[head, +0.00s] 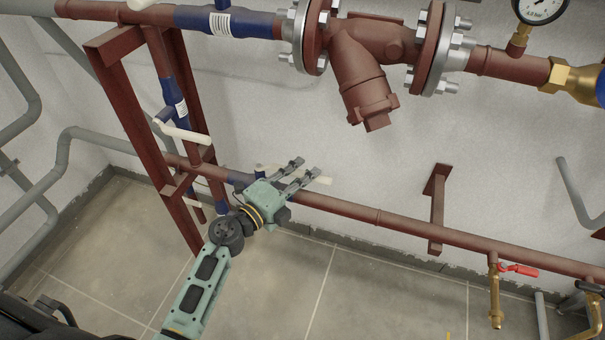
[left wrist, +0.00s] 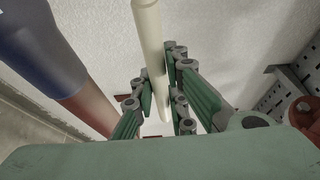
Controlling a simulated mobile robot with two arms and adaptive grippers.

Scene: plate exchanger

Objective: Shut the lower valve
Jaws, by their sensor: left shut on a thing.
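The lower valve sits on the blue section (head: 239,180) of the low horizontal pipe. My left gripper (head: 299,173) is shut on this handle. In the left wrist view the cream handle (left wrist: 151,42) runs between the two ribbed green fingers (left wrist: 160,105). The blue pipe section (left wrist: 38,42) lies to the left of it there. The gripper's body hides much of the valve in the head view. My right gripper is not in view.
A vertical blue pipe with another cream handle (head: 184,133) stands by a red-brown frame (head: 128,120) at left. A large flanged strainer (head: 367,90) hangs above. A wall bracket (head: 437,208) and a red-handled tap (head: 518,269) are at right. The tiled floor below is mostly clear.

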